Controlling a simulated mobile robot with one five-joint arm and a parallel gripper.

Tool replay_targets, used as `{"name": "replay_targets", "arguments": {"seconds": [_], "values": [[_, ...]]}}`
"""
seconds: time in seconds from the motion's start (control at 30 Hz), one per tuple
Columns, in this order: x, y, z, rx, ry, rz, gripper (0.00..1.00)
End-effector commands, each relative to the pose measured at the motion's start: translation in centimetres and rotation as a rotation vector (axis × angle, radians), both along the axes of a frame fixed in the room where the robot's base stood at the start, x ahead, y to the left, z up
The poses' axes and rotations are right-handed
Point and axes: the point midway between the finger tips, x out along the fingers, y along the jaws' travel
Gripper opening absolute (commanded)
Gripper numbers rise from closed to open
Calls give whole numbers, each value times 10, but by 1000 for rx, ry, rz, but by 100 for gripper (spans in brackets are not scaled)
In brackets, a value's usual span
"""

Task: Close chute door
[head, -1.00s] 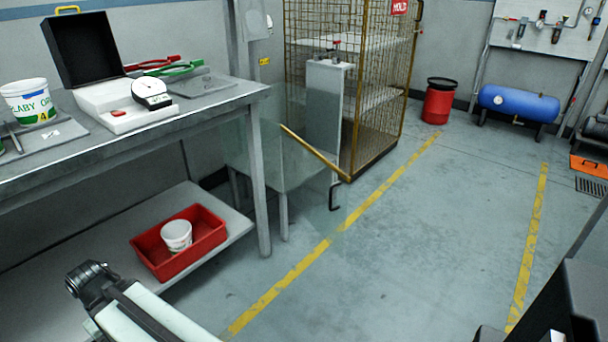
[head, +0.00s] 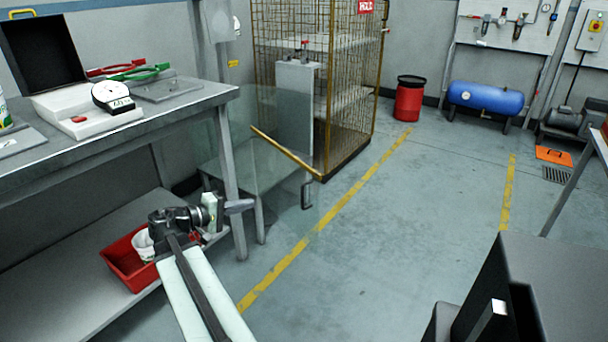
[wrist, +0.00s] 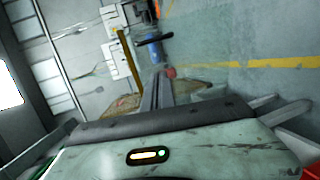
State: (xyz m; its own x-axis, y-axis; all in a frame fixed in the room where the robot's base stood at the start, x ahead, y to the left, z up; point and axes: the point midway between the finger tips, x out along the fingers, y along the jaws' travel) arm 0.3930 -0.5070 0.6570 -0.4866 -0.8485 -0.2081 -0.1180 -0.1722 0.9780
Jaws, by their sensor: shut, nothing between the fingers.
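A clear, see-through panel (head: 283,105) stands beyond the workbench's right end in the head view; I take it for the chute door. A dark handle (head: 306,195) shows at its lower right, and a brass-coloured bar (head: 285,151) slants across it. A dark handle-like piece (wrist: 155,40) and a yellow bar (wrist: 128,52) also show in the wrist view. My gripper (head: 240,206) is shut and empty, by the bench leg, left of the handle and apart from it. Whether the panel is fully open is hard to tell.
The workbench (head: 120,130) and its lower shelf are close on the left. A red bin (head: 125,268) sits on that shelf, partly behind my arm. A brass wire cage (head: 350,90) stands behind the panel.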

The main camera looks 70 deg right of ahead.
Motion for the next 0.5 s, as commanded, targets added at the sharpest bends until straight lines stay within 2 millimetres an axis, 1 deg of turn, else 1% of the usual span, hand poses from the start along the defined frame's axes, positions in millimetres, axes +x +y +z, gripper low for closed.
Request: {"name": "replay_targets", "arguments": {"seconds": [0.03,0.1,0.17,0.23,0.37,0.5], "values": [[-20,-18,17,-63,45,-36,0],[-36,-31,35,-128,93,-62,0],[-44,-37,44,-157,117,-75,0],[-47,-38,48,-171,128,-80,0],[-49,-42,48,-170,128,-81,0],[-61,-59,48,-170,127,-83,0]]}}
